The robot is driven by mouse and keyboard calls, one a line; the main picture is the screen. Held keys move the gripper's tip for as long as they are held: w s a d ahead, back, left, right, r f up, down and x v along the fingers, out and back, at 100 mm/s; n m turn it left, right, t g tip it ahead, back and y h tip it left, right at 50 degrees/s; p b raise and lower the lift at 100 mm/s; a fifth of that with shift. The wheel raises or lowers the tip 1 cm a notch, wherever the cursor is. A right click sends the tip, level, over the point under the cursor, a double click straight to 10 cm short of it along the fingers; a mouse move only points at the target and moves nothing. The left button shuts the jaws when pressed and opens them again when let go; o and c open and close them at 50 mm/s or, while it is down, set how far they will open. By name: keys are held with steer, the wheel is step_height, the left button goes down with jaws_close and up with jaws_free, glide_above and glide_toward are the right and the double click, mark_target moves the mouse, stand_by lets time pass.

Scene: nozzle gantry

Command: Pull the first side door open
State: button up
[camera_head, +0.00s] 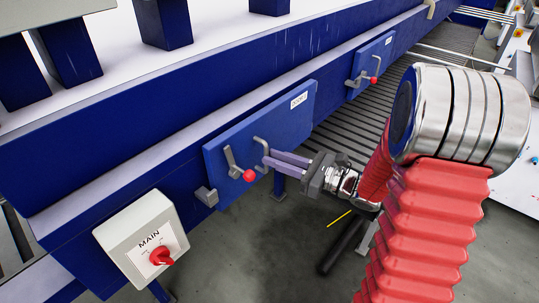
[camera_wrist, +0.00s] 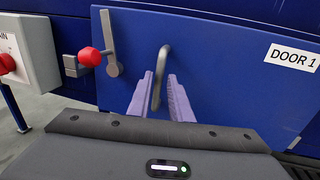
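The first side door is a blue panel (camera_head: 285,125) labelled DOOR 1, set in the blue machine side; it fills much of the wrist view (camera_wrist: 225,75). It looks shut, lying along the machine side. Its bent grey handle (camera_head: 261,143) also shows in the wrist view (camera_wrist: 164,62). Left of it is a grey latch lever (camera_wrist: 108,40) standing roughly upright, with a red knob (camera_wrist: 89,57). My gripper (camera_head: 267,159) is open at the handle, its two pale purple fingers on either side of the handle's lower part, with gaps showing in the wrist view. Contact cannot be told.
A grey bracket (camera_head: 206,196) sits at the door's lower left. A white MAIN switch box (camera_head: 143,243) with a red knob is further left. A second blue door (camera_head: 372,62) with its own lever is further along. Grey floor (camera_head: 260,250) lies open below.

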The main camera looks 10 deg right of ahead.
mark_target(267, 169)
steer(key=shift+x, duration=1.65)
steer(key=shift+c, duration=0.2)
jaws_close()
steer(key=shift+d, duration=0.1)
steer(key=shift+d, duration=0.25)
